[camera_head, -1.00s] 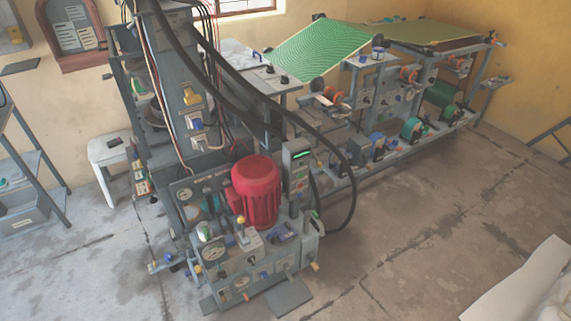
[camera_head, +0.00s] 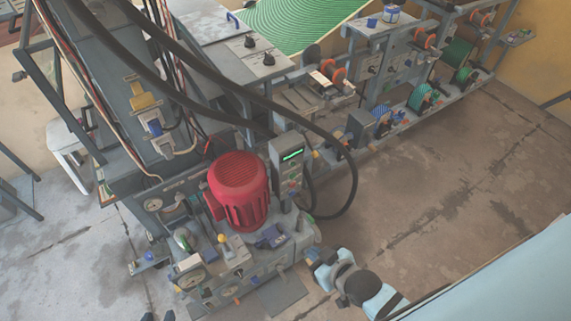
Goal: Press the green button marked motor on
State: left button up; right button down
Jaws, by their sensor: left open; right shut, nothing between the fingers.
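A grey upright control box (camera_head: 287,160) with a lit green display (camera_head: 292,155) stands just right of the red motor (camera_head: 240,190). Small buttons sit on its face below the display. My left gripper (camera_head: 159,316) shows only as dark fingertips at the bottom edge, open, in front of the press.
Thick black hoses (camera_head: 255,98) arc over the press and loop down right of the control box. The press's front panel (camera_head: 215,280) carries gauges, knobs and levers. A long machine bench (camera_head: 385,135) runs behind to the right. The concrete floor (camera_head: 440,190) at right is clear.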

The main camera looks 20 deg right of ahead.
pick_arm(q)
jog(key=shift+f, duration=0.1)
pick_arm(e)
jog(key=shift+w+a+f, duration=0.1)
jog(key=shift+w, duration=0.1)
pick_arm(q)
jog(key=w+d+f+t+h+b, duration=0.4)
jog(key=d+f+t+h+b, duration=0.1)
jog(key=b, duration=3.1)
jog(key=shift+w+d+f+t, duration=0.3)
jog(key=shift+d+f+t, duration=0.45)
jog(key=shift+d, duration=0.4)
pick_arm(e)
jog(key=w+d+f+n+t, duration=0.3)
jog(key=w+d+f+n, duration=0.4)
jog(key=n, duration=1)
jog(key=w+d+f+n+t, duration=0.3)
jog(key=w+d+f+n, duration=0.4)
jog(key=w+f+n, duration=0.4)
jog(key=w+n, duration=0.1)
jog(key=n, duration=0.5)
jog(key=shift+w+n+t, duration=0.3)
jog(key=shift+n+t, duration=0.1)
jog(key=shift+w+f+h, duration=0.1)
jog(key=shift+h, duration=0.2)
